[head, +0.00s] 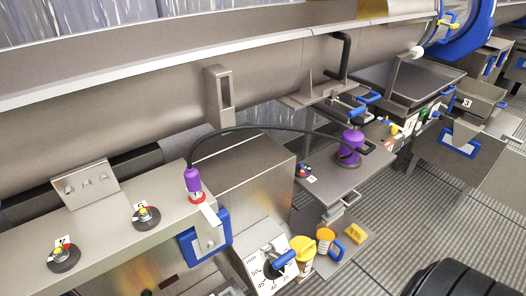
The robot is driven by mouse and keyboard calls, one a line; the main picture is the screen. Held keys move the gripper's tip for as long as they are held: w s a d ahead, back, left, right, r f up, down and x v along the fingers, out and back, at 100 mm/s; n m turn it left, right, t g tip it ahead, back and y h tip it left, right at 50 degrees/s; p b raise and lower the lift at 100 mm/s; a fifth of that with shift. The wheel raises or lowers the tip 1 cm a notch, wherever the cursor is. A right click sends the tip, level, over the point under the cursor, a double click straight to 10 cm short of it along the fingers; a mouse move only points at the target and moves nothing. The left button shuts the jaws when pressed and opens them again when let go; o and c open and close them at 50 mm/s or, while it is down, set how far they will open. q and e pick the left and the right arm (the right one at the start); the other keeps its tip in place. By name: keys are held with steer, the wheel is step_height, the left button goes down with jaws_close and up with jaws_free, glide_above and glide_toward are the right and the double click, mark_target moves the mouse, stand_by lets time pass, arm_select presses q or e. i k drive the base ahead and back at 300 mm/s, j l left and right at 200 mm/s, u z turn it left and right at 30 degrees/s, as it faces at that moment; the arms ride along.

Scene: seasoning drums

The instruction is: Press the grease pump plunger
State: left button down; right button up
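A purple grease pump (351,147) stands upright on a grey metal shelf, with a dark top. Blue handles show at and just above the pump's top; I cannot tell which of them belongs to the plunger. A black hose (265,128) runs from the pump, arching left to a purple nozzle piece (193,181) with a red ring on the metal ledge. Neither of my grippers shows in the head view.
A long metal drum (150,85) spans the back. A dial panel (268,268) with a blue handle and yellow-lidded containers (303,248) are below the shelf (335,185). Two round fittings (146,215) sit on the left ledge. Grated floor (420,220) at right is mostly open.

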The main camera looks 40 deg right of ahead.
mark_target(357, 121)
steer(key=z, duration=1.8)
steer(key=l, duration=0.15)
